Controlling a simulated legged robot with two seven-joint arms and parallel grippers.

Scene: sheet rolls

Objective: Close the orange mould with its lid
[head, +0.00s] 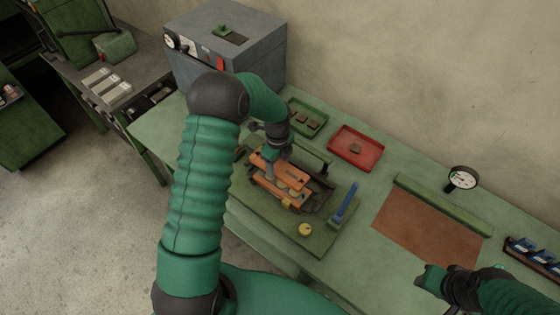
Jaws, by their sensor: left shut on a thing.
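The orange mould (264,185) sits in a dark frame on a green board in the middle of the bench. Its orange lid (291,177) is just above it, roughly lined up; I cannot tell whether they touch. A greyish round shape shows between the two at the near right. My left gripper (270,167) is shut on the lid, reaching down from above; its fingers hide part of the lid. My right gripper (428,276) is at the lower right over the bench, away from the mould; its jaw opening is unclear.
Behind are a green tray (308,116) and a red tray (368,140). A grey oven-like box (235,55) stands back left. A brown mat (420,222) and dial gauge (462,178) lie right.

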